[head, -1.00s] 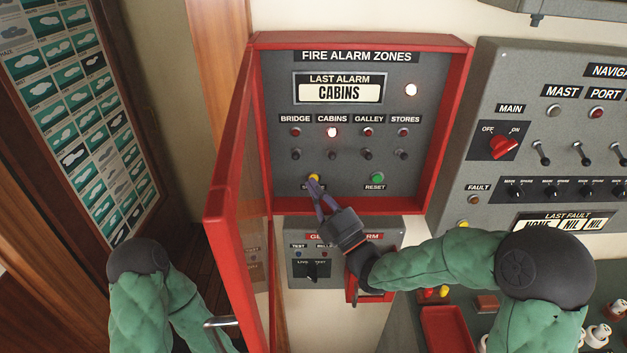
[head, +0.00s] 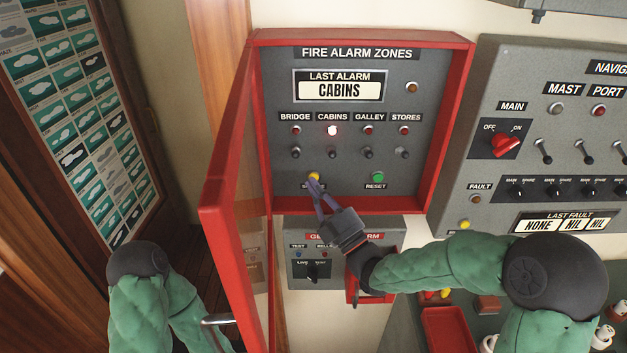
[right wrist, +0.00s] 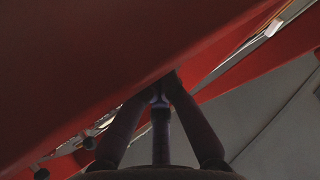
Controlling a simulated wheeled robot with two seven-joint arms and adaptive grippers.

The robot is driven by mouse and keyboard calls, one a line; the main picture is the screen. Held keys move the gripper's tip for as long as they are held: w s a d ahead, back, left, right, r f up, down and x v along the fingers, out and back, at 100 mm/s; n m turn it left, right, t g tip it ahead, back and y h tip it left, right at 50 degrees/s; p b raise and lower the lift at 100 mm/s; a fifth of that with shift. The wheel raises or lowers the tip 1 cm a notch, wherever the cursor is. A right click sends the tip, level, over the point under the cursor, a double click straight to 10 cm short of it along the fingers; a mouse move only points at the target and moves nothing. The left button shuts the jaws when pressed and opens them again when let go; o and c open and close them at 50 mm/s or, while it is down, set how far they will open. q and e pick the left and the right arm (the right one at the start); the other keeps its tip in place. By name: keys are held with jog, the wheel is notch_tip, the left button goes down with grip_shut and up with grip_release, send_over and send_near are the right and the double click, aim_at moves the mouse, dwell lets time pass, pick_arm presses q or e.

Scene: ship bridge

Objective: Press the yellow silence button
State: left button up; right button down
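The yellow silence button (head: 314,176) sits at the lower left of the grey panel in the open red fire alarm box (head: 458,130). Its label is mostly covered by my right gripper (head: 313,184). The gripper's fingers are together, with their tips right at the lower edge of the button; whether they touch it I cannot tell. In the right wrist view the fingers (right wrist: 160,92) converge with nothing visible between them, and the button is hidden. My left arm shows at the lower left, but its gripper is out of view.
The box's red-framed door (head: 222,235) stands open on the left. A green reset button (head: 377,177) is right of the yellow one. The cabins lamp (head: 332,130) is lit. A grey general alarm box (head: 300,268) lies below, and a navigation panel (head: 480,110) stands right.

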jog(key=shift+s, duration=0.45)
jog(key=shift+f, duration=0.1)
jog(key=s+b, duration=0.3)
jog(key=s, duration=0.2)
dwell(0.8)
